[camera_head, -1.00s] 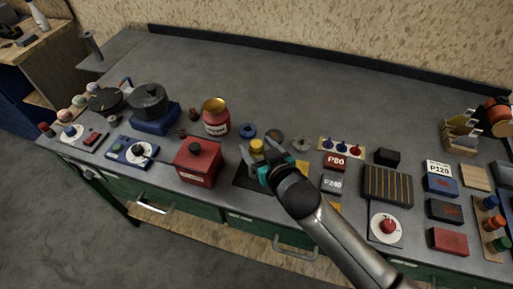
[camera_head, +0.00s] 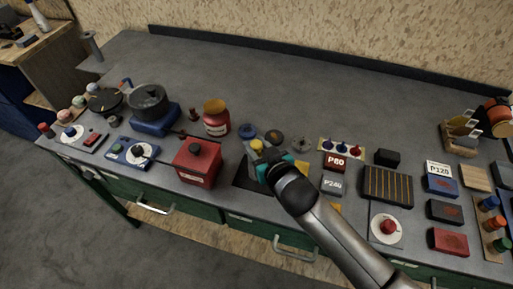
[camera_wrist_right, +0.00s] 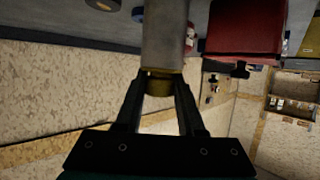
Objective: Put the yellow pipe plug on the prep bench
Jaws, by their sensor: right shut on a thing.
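The yellow pipe plug (camera_head: 257,146) shows at the fingertips of my right gripper (camera_head: 268,158), above the front middle of the grey-topped bench (camera_head: 300,85). In the right wrist view my right gripper (camera_wrist_right: 160,92) is shut on the yellow plug (camera_wrist_right: 160,84). A pale grey cylinder (camera_wrist_right: 164,38) extends beyond the plug and meets it; I cannot tell whether they are joined. My right arm hides part of the bench front. I cannot tell which surface is the prep bench. My left gripper is not in view.
A red box (camera_head: 198,165) and a red jar (camera_head: 216,118) stand left of the gripper. A P60 block (camera_head: 335,162) and a ribbed dark block (camera_head: 388,184) lie to its right. The back middle of the bench is clear. A wooden bench (camera_head: 50,58) stands at far left.

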